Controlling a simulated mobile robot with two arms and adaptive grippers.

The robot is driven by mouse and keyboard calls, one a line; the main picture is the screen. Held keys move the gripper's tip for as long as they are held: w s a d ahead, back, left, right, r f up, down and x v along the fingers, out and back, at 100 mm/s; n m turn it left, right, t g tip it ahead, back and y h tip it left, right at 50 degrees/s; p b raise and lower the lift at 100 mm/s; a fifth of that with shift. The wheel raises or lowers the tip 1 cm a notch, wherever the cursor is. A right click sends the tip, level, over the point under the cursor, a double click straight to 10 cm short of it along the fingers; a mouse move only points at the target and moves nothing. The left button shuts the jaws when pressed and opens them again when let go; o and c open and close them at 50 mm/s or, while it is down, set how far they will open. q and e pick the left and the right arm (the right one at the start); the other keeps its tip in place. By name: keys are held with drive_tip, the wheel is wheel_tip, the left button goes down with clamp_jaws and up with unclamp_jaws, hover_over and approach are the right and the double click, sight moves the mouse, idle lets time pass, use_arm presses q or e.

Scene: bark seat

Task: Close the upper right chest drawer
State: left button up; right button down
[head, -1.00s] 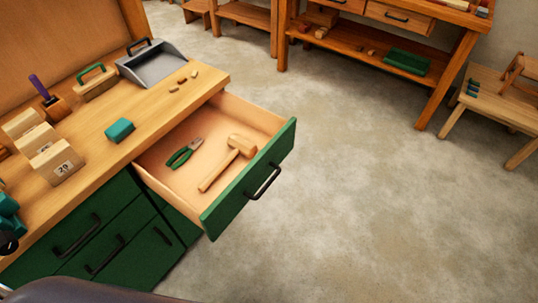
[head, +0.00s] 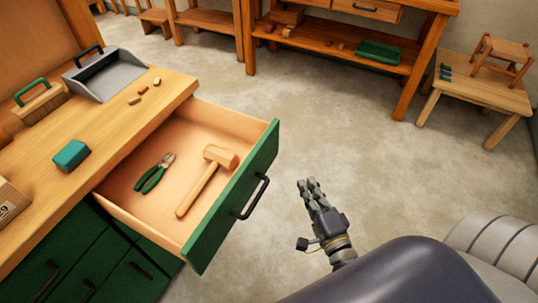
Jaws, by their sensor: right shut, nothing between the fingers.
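The upper right chest drawer (head: 272,148) stands pulled far out of the green chest, with a green front and a black bar handle (head: 251,196). Inside it lie green-handled pliers (head: 153,178) and a wooden mallet (head: 207,181). My right gripper (head: 309,184) is shut and empty. It appears to the right of the drawer front, apart from the handle, over the floor. My left gripper is out of view.
Lower drawers (head: 75,265) look shut. Open concrete floor (head: 400,170) lies right of the drawer. A workbench (head: 350,50) and small table (head: 480,92) stand at the back.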

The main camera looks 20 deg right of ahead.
approach(276, 142)
drive_tip(key=d, duration=0.3)
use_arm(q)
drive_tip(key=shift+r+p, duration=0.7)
use_arm(e)
drive_tip(key=shift+w+a+r, duration=0.1)
drive_tip(key=shift+w+a, duration=0.35)
drive_tip(key=shift+w, duration=0.25)
drive_tip(key=shift+w+a, duration=0.4)
drive_tip(key=shift+w, duration=0.3)
drive_tip(key=shift+w+a, duration=0.45)
drive_tip(key=shift+w, duration=0.25)
